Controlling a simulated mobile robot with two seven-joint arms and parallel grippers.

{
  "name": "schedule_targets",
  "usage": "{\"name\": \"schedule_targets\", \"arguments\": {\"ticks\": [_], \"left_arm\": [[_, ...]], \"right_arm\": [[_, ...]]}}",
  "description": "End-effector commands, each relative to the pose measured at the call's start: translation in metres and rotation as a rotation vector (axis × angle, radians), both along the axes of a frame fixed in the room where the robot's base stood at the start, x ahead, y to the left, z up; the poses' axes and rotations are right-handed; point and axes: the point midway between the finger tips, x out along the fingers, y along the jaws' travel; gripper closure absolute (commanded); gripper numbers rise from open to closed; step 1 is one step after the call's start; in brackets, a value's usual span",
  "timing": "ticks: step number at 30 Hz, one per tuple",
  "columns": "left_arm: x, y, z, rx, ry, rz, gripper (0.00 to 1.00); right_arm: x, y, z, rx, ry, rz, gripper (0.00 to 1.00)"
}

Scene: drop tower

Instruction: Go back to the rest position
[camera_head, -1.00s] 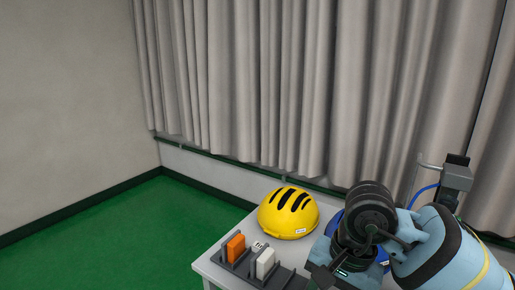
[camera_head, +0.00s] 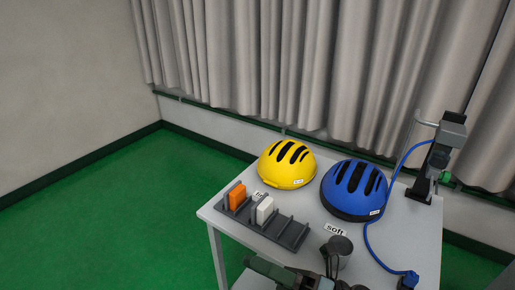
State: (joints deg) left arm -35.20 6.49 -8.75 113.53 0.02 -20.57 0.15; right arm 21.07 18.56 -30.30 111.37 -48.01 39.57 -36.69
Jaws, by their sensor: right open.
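My right gripper (camera_head: 268,272) is at the bottom edge of the head view, in front of the table's near side. It is open, with nothing visible in it, and partly cut off by the frame edge. It is apart from the helmets and the rack. My left gripper is not in view.
A white table (camera_head: 405,232) carries a yellow helmet (camera_head: 287,165), a blue helmet (camera_head: 353,189) and a grey slotted rack (camera_head: 285,232) holding an orange block (camera_head: 237,196) and a white block (camera_head: 264,210). A "soft" label (camera_head: 336,229) lies near the rack. A grey device (camera_head: 447,140) with a blue cable stands at right. Green floor is clear at left.

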Motion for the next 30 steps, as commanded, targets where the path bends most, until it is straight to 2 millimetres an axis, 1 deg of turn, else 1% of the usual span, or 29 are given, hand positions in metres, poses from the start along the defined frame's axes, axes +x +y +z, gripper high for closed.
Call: {"name": "schedule_targets", "arguments": {"ticks": [1, 2, 3, 5, 6, 8, 9, 11, 12, 14, 15, 17, 18, 20, 21, 24, 25, 27, 30], "left_arm": [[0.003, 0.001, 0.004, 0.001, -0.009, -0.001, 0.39], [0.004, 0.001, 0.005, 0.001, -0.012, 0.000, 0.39], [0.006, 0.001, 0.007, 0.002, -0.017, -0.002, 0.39], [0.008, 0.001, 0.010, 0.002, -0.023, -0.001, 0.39], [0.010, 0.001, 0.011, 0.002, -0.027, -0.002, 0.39], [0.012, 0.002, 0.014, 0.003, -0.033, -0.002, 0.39], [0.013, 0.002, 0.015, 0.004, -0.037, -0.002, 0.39], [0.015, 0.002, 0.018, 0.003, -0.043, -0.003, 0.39], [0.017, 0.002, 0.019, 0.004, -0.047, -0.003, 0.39], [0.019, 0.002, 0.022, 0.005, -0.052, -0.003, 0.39], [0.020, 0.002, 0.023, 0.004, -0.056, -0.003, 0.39], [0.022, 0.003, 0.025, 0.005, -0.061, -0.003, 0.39], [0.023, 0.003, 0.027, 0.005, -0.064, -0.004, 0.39], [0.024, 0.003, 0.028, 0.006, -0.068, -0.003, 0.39], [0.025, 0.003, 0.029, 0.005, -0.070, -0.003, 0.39], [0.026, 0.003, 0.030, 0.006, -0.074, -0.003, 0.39], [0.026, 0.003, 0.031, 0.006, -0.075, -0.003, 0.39], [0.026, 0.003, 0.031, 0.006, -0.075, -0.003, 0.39], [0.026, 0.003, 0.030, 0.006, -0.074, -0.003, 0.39]], "right_arm": [[0.005, -0.011, -0.010, 0.066, 0.151, -0.051, 0.57], [0.009, -0.018, -0.017, 0.104, 0.239, -0.079, 0.57], [0.014, -0.028, -0.028, 0.156, 0.357, -0.119, 0.57], [0.018, -0.044, -0.048, 0.233, 0.533, -0.179, 0.57], [0.019, -0.055, -0.063, 0.286, 0.651, -0.218, 0.57], [0.018, -0.073, -0.090, 0.366, 0.828, -0.280, 0.57], [0.014, -0.085, -0.109, 0.420, 0.944, -0.321, 0.57], [0.005, -0.102, -0.139, 0.504, 1.118, -0.386, 0.57], [-0.004, -0.114, -0.160, 0.558, 1.232, -0.430, 0.57], [-0.023, -0.130, -0.192, 0.645, 1.400, -0.498, 0.57], [-0.038, -0.141, -0.214, 0.704, 1.511, -0.547, 0.57], [-0.064, -0.156, -0.244, 0.792, 1.668, -0.617, 0.57], [-0.084, -0.164, -0.262, 0.848, 1.764, -0.664, 0.57], [-0.112, -0.174, -0.285, 0.924, 1.889, -0.729, 0.57], [-0.129, -0.179, -0.297, 0.970, 1.959, -0.767, 0.57], [-0.164, -0.188, -0.318, 1.055, 2.088, -0.842, 0.57], [-0.172, -0.190, -0.322, 1.074, 2.113, -0.858, 0.57], [-0.184, -0.193, -0.328, 1.104, 2.156, -0.885, 0.57], [-0.192, -0.194, -0.332, 1.122, 2.182, -0.901, 0.57]]}}
